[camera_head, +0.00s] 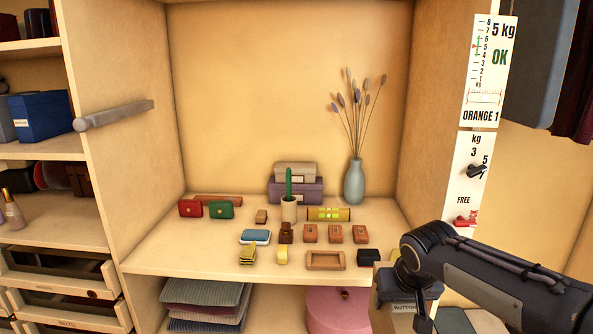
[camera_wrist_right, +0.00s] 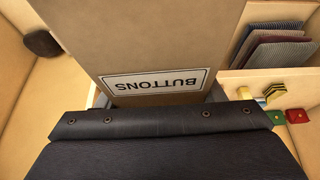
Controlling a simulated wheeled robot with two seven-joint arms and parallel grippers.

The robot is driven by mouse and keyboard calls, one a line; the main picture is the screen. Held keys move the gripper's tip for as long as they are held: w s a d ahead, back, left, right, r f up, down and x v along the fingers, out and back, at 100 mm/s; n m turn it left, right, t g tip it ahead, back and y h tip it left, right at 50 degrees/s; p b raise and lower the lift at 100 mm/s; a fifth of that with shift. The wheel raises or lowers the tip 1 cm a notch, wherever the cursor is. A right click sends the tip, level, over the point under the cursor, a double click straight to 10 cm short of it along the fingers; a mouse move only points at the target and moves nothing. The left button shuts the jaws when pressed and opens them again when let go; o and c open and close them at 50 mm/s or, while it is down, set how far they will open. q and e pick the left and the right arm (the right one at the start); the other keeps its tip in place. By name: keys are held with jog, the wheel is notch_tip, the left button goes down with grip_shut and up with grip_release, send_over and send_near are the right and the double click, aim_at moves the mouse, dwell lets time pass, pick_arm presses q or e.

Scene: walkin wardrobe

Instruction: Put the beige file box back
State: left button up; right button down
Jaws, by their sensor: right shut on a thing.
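The beige file box (camera_head: 383,316) is at the lower right of the head view, in front of the shelf, partly covered by my right arm. Part of its label, "BUTTON", shows there. In the right wrist view the beige box (camera_wrist_right: 150,35) fills the upper middle, and its "BUTTONS" label appears upside down. My right gripper (camera_wrist_right: 155,97) is shut on the box; small grey parts show at both sides of it. A dark studded panel (camera_wrist_right: 160,122) fills the foreground and hides the lower part of the box. My left gripper is not in view.
The shelf (camera_head: 160,262) holds small boxes, a wooden tray (camera_head: 325,260), a vase (camera_head: 354,182) and stacked boxes (camera_head: 294,188). Folded cloths (camera_head: 205,297) and a pink round box (camera_head: 338,312) lie below. Blue boxes (camera_head: 42,115) stand left. The right divider (camera_head: 430,130) is close to my arm.

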jog(key=s+f, duration=0.2)
jog(key=f, duration=0.9)
jog(key=s+f, duration=0.3)
jog(key=f, duration=0.9)
jog(key=shift+f, duration=0.15)
jog(key=shift+a, duration=0.1)
